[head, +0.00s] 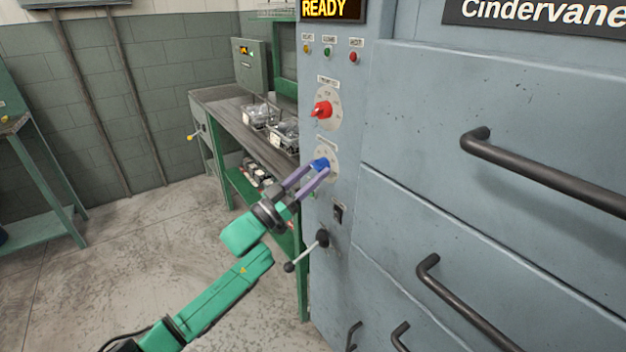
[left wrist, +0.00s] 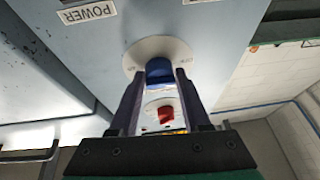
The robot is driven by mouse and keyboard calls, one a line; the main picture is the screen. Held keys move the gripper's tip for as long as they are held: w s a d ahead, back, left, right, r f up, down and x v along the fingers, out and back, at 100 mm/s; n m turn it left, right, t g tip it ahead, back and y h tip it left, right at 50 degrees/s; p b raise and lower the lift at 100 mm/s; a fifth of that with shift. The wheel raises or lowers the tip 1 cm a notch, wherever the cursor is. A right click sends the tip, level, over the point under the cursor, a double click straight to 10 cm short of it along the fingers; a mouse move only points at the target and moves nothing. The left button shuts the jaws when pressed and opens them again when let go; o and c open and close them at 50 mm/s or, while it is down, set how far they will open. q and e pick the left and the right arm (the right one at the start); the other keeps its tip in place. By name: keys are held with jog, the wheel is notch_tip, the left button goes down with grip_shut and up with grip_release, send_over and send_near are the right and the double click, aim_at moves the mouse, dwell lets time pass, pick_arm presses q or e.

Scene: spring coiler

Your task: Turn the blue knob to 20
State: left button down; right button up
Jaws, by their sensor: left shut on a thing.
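The blue knob (head: 320,165) sits on a pale round dial on the grey machine's front, below a red knob (head: 322,109) on its own dial. My left gripper (head: 322,170) is shut on the blue knob, one finger on each side. In the left wrist view the blue knob (left wrist: 159,71) shows between the two fingertips, with the pale dial (left wrist: 140,50) around it. The dial's numbers are too small to read, and the gripper hides part of it. My right gripper is not in view.
A black switch (head: 339,213) and a lever with a ball end (head: 308,250) are below the dial. Large dark handles (head: 540,170) stick out on the right. A green workbench (head: 235,120) with wire baskets stands left of the machine. A lit READY display (head: 330,9) is above.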

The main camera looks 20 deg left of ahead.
pick_arm(q)
jog(key=m+g+h+b, duration=0.1)
jog(key=m+g+b, duration=0.1)
jog(key=m, duration=0.5)
jog(key=m+g+h+b, duration=0.1)
jog(key=m+g, duration=0.3)
jog(key=m, duration=0.4)
jog(key=m+g+h+b, duration=0.1)
jog(key=m+g+b, duration=0.2)
jog(key=m, duration=0.5)
jog(key=shift+w+a+r+g+h, duration=0.25)
jog(key=shift+w+a+g+h, duration=0.05)
jog(key=shift+a, duration=0.1)
jog(key=shift+c, duration=2)
grip_release()
jog(key=shift+a, duration=0.1)
